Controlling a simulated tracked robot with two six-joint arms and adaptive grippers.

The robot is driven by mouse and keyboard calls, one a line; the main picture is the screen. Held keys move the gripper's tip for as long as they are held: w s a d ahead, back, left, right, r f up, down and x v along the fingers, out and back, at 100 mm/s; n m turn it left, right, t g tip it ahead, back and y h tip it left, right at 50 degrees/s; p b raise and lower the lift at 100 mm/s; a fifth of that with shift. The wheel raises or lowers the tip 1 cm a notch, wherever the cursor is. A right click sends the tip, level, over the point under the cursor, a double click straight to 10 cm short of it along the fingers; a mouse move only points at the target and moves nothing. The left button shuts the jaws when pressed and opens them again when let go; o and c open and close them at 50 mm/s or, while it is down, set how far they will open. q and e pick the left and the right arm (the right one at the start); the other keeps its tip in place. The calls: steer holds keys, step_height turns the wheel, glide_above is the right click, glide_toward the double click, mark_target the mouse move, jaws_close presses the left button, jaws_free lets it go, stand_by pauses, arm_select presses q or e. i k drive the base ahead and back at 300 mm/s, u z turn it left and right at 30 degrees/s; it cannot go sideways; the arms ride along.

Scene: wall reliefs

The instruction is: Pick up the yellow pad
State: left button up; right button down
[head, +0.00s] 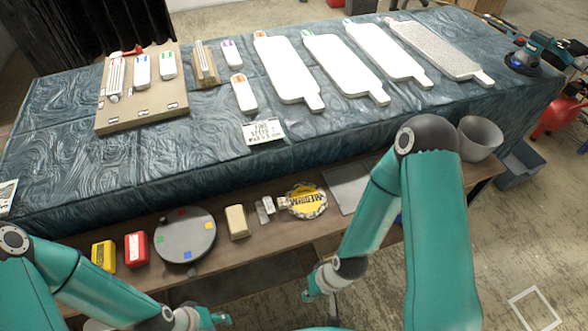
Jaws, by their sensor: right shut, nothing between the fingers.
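A yellow block (104,257) with a pale label sits at the left end of the wooden shelf, beside a red block (135,250). A round yellow piece marked "MEDIUM" (306,202) lies farther right on the shelf. I cannot tell for certain which of these is the yellow pad. My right gripper (308,296) is shut and empty, in front of and below the shelf edge, apart from both yellow things. My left gripper (220,319) is at the bottom edge, partly cut off; its fingers do not show clearly.
The shelf (268,245) also holds a grey disc (185,236) with coloured marks, a beige block (237,222), small metal pieces and a grey plate (346,188). Above is a blue covered table (190,150) with white boards. A grey bucket (480,139) stands at right.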

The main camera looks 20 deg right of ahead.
mark_target(304, 200)
steer(key=z, duration=0.35)
steer(key=i, duration=0.2)
steer(key=u, duration=2.95)
steer(key=k, duration=1.7)
steer(key=z, duration=0.95)
steer(key=i, duration=0.45)
steer(key=u, duration=0.05)
